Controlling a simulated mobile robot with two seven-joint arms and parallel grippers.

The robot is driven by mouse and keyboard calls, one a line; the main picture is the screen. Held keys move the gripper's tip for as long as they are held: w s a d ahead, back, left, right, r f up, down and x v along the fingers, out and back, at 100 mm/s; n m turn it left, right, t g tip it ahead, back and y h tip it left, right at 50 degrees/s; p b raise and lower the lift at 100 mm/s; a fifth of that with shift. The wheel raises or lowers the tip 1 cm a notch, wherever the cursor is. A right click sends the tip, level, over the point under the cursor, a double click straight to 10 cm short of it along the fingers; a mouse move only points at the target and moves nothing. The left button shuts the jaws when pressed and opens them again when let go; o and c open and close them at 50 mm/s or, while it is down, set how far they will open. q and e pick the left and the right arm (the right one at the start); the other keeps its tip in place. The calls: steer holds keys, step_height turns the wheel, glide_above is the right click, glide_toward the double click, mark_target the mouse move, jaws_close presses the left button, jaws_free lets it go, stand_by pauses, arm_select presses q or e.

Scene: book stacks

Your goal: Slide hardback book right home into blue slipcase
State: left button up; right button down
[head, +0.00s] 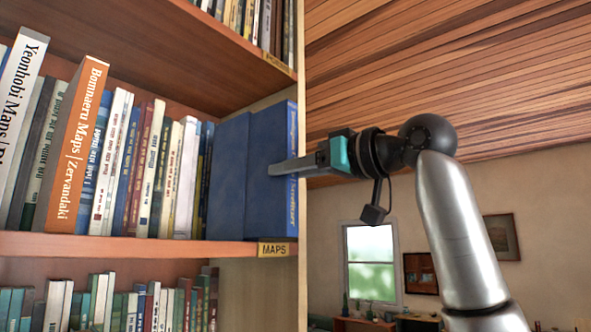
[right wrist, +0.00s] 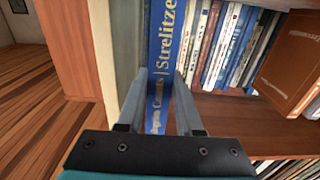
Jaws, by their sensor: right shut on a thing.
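The blue hardback book (head: 265,140) stands upright at the right end of the shelf, its blue spine with yellow lettering facing out. Its spine also shows in the right wrist view (right wrist: 160,55). The blue slipcase (head: 228,178) is the darker blue panel just left of the book, deeper in the shelf. The book sticks out from it; how deep it sits inside is hidden. My right gripper (head: 272,170) is shut on the book near its spine edge, one finger along each side (right wrist: 166,78). My left gripper is not in view.
A row of books (head: 150,165) fills the shelf left of the slipcase, with an orange book (head: 75,150) leaning forward. The shelf edge carries a MAPS label (head: 273,249). A wooden side panel (head: 301,60) stands close right of the book.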

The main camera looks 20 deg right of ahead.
steer(key=shift+w+a+r, duration=0.1)
steer(key=shift+w+r, duration=0.05)
steer(key=shift+w, duration=0.05)
steer(key=shift+w+a, duration=0.3)
steer(key=shift+w, duration=0.2)
steer(key=c, duration=0.6)
jaws_free()
steer(key=shift+o, duration=0.6)
steer(key=b+v, duration=0.2)
steer(key=v, duration=0.5)
steer(key=shift+s+d, duration=0.15)
steer(key=shift+s, duration=0.05)
